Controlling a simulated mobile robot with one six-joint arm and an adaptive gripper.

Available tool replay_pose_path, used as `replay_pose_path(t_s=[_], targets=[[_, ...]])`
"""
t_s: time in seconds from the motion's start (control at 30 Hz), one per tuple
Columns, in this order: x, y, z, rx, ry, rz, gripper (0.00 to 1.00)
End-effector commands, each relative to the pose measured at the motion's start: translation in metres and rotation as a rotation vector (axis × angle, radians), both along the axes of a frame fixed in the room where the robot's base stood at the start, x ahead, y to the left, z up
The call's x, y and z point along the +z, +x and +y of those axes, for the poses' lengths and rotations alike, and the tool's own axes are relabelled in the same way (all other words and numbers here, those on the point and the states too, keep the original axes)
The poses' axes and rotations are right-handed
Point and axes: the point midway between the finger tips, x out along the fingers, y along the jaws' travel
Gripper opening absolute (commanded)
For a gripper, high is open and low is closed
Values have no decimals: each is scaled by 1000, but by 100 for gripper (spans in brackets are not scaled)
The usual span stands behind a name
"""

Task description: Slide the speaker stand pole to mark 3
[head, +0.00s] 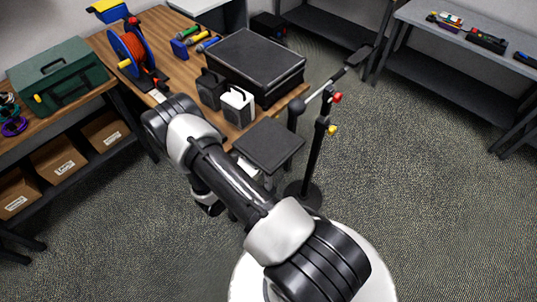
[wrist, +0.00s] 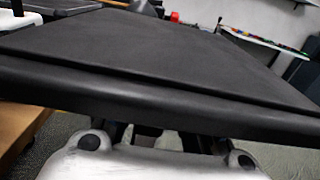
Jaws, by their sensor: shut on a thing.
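The speaker stand's square black top plate (head: 268,146) is in the head view, just right of my forearm. In the wrist view the plate (wrist: 150,62) fills most of the picture, with its near edge running across. My gripper (wrist: 168,138) is at the bottom of the wrist view, under that edge, its fingers mostly hidden. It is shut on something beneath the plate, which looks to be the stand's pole. The pole and its numbered marks are hidden by the plate and my arm, so its height against mark 3 cannot be read.
A black microphone stand (head: 320,140) with red and yellow knobs rises close to the plate's right. A wooden table (head: 175,75) behind holds a black case (head: 256,62), small speakers (head: 237,104) and an orange cable reel (head: 128,52). Carpet at right is clear.

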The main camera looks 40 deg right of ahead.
Motion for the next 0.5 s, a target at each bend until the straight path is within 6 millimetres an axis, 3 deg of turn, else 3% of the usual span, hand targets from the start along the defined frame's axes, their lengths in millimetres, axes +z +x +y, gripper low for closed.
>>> replay_pose_path(t_s=[0.03, 0.1, 0.47, 0.5], targets=[[17, 1, 0, 0, -10, -2, 0], [23, 1, 0, 0, -10, -2, 0], [25, 1, 0, 1, -10, -2, 0], [25, 1, 0, 1, -10, -2, 26]])
